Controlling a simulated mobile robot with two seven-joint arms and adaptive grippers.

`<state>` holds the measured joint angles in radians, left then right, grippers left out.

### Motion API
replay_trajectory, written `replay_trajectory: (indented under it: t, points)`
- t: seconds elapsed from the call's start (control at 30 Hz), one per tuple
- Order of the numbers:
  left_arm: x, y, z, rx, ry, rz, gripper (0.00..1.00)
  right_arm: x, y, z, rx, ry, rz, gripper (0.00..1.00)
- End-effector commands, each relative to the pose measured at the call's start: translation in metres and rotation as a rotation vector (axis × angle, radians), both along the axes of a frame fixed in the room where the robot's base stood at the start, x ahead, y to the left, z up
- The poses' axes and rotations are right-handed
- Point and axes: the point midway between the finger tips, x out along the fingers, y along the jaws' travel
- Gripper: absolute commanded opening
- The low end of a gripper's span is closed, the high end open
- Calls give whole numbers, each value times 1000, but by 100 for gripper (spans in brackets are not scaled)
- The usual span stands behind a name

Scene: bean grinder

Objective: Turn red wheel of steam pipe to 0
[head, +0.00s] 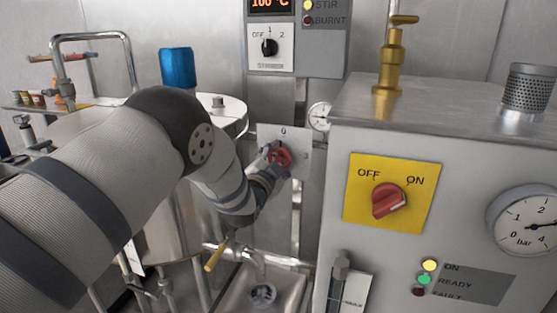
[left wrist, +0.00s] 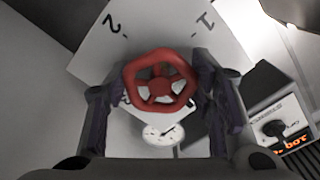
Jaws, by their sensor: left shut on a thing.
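The red wheel (head: 279,158) sits in front of a white numbered plate (head: 297,139) between the steel vessel and the machine cabinet. A 0 shows at the top of the plate in the head view. In the left wrist view the red wheel (left wrist: 160,80) is at the middle, with the plate (left wrist: 180,32) and its marks 1 and 2 behind it. My left gripper (head: 272,160) is shut on the red wheel, with one finger on each side of its rim (left wrist: 160,92). Part of the wheel is hidden by the gripper in the head view. My right gripper is not in view.
A cabinet with a yellow OFF/ON switch plate (head: 391,192) and pressure gauge (head: 528,222) stands close on the right. A small gauge (head: 319,116) is beside the plate. A control box (head: 270,47) is above. A sink (head: 262,294) lies below.

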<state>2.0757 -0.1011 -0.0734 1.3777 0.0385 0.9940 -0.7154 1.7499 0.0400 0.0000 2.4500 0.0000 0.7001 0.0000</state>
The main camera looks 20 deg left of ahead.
Motion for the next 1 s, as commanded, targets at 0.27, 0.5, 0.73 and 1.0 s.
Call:
replay_trajectory:
  t: [0.27, 0.5, 0.73, 1.0]
  points:
    - [0, 1, 0, 3, 1, 1, 70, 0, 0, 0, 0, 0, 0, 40]
    - [0, 0, 0, 1, 1, 1, 71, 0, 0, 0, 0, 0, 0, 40]
    - [-20, 1, 0, 2, 3, 0, 71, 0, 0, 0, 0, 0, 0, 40]
    - [-90, 3, -1, 2, 3, 1, 71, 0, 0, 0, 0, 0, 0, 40]
